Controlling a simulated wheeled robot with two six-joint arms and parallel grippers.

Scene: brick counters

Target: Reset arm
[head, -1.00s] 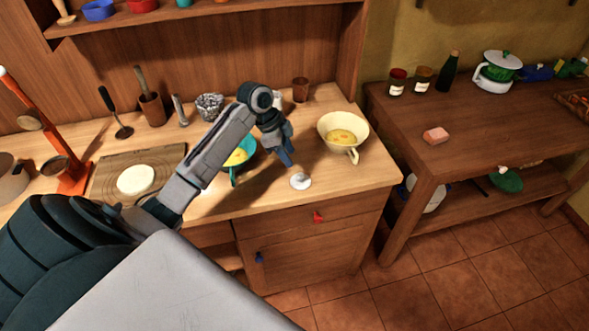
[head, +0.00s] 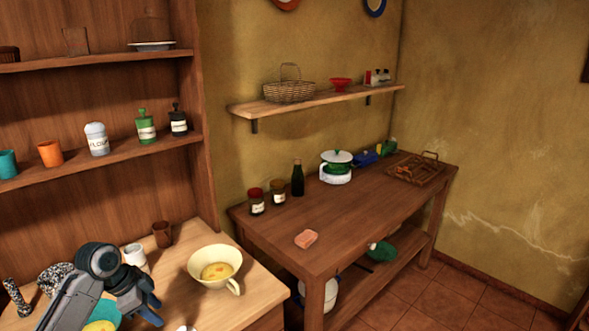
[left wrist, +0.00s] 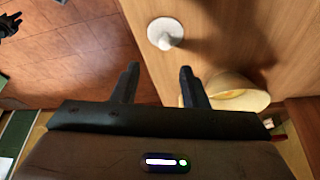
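My left gripper (head: 150,305) is at the lower left of the head view, above the light wooden counter (head: 262,290). In the left wrist view its two fingers (left wrist: 158,85) stand apart with nothing between them. A cream bowl (head: 215,268) with a handle and yellow contents stands right of it, apart from it; its rim also shows in the left wrist view (left wrist: 235,100). A small white round object (left wrist: 165,33) lies on the counter ahead of the fingers. My right gripper is not in the head view; a dark shape at the left wrist view's upper left is unclear.
A teal bowl (head: 105,316) is partly hidden by my left arm. A brown cup (head: 162,234) and white cup (head: 135,256) stand behind the gripper. A dark wooden table (head: 350,220) to the right holds a pink block (head: 306,239), jars, a bottle (head: 297,178) and a pot (head: 336,168).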

